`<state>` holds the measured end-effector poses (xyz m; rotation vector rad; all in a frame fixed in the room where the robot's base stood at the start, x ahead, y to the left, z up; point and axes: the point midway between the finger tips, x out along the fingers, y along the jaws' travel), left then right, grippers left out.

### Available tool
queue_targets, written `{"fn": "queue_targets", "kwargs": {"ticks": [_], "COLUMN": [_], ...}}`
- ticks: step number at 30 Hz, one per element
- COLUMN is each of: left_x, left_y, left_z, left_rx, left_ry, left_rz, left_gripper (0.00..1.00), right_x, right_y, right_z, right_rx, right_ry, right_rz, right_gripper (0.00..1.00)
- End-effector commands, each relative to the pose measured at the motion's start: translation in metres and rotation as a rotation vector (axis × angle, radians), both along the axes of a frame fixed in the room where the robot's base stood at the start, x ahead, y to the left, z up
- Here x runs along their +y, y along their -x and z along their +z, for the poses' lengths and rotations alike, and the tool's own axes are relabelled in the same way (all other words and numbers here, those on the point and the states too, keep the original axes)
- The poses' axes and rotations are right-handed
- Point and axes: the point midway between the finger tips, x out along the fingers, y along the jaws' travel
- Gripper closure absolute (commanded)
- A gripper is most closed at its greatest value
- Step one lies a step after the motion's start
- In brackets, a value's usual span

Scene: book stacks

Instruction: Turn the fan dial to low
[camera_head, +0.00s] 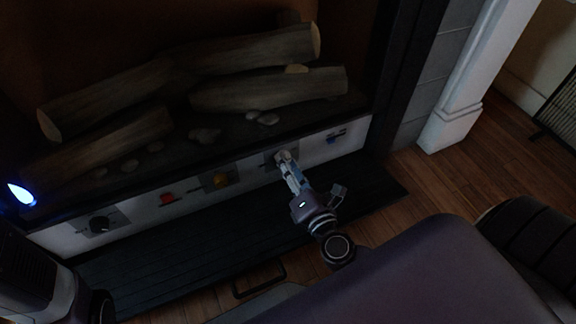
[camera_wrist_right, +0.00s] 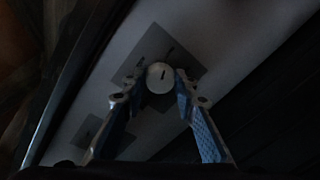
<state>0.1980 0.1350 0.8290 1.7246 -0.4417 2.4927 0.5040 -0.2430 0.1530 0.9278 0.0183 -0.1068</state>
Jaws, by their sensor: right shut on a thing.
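A pale round dial (camera_wrist_right: 160,78) with a dark pointer mark sits on a grey square plate (camera_wrist_right: 143,55) on the fireplace's white control panel. In the head view this dial (camera_head: 283,156) is right of the panel's middle, partly hidden by my right gripper (camera_head: 287,164). In the wrist view my right gripper (camera_wrist_right: 152,88) has a fingertip on each side of the dial and is shut on it. No label is readable, so I cannot tell from lettering which control is the fan dial. My left gripper's fingers do not show.
Logs (camera_head: 265,89) lie above the panel. A dark slatted ledge (camera_head: 190,245) runs below it. Wooden floor (camera_head: 410,185) is at right.

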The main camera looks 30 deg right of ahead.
Motion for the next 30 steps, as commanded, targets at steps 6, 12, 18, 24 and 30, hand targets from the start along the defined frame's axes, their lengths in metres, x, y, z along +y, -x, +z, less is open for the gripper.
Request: {"fn": "queue_targets", "kwargs": {"ticks": [6,12,18,24,30], "left_x": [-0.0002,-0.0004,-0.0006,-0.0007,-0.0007], "left_y": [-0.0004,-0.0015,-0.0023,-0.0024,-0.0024], "left_z": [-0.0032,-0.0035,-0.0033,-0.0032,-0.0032], "left_rx": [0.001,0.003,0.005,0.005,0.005], "left_ry": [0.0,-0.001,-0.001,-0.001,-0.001], "left_rz": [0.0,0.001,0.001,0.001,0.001], "left_gripper": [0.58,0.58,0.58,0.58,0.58], "right_x": [-0.0006,-0.0006,-0.0008,-0.0008,-0.0006], "right_y": [0.0005,0.0005,0.0004,0.0003,0.0002], "right_z": [-0.0006,-0.0004,-0.0004,-0.0004,-0.0003], "right_rx": [-0.003,-0.003,-0.003,-0.003,-0.004], "right_ry": [-0.057,-0.072,-0.072,-0.071,-0.07], "right_rz": [-0.001,-0.002,-0.002,-0.002,-0.001], "right_gripper": [0.97,0.97,0.97,0.62,0.55]}}
